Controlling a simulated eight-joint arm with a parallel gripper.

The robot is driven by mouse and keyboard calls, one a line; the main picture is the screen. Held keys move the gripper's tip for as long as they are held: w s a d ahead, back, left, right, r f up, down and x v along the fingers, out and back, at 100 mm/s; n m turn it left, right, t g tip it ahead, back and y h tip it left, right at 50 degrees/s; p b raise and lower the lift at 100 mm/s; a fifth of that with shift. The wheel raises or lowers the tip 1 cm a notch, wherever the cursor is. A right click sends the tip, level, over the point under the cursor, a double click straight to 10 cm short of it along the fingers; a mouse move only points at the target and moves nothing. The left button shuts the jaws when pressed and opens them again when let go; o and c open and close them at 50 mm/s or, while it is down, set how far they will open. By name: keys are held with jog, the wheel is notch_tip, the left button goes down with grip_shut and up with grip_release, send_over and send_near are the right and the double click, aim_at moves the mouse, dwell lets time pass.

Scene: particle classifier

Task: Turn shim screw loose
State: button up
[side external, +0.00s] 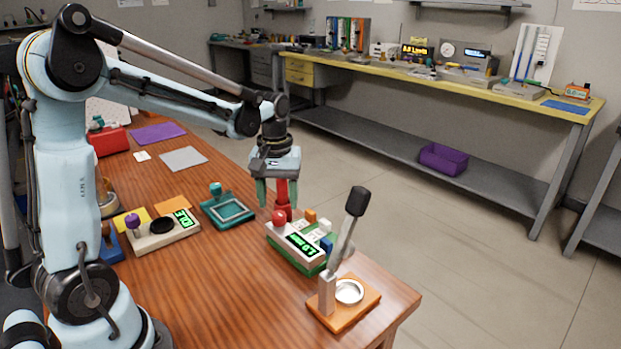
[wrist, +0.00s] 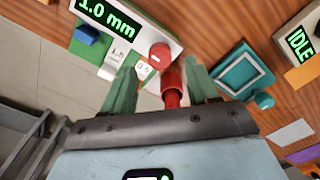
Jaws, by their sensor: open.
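A device with a green lit display (side external: 305,244) stands near the table's right edge; in the wrist view its display (wrist: 109,15) reads 1.0 mm. A round red knob (side external: 279,217) sits on its left end and also shows in the wrist view (wrist: 160,54). My gripper (side external: 278,204) is above the device's far left end, pointing down, with its green fingers apart. I cannot tell whether this post is the shim screw. Its lower end is partly hidden.
An orange-based lever press (side external: 341,310) with a tall black-tipped handle stands close in front of the device. A teal square frame (side external: 228,212) with a knob lies to the left. A panel reading IDLE (wrist: 301,43) is farther left. Small tabs and a blue block (wrist: 87,34) sit on the device.

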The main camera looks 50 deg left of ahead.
aim_at(279, 216)
notch_tip(279, 216, up, 9)
jog(key=shift+f, duration=0.2)
dwell(0.4)
jog(key=s+d+f+m+t, duration=0.4)
jog(key=s+d+m+t, duration=0.3)
jog(key=s+d+m, duration=0.1)
jog(key=d+m, duration=0.1)
jog(key=d, duration=0.1)
jog(key=shift+d+f, duration=0.3)
jog(key=shift+f, duration=0.05)
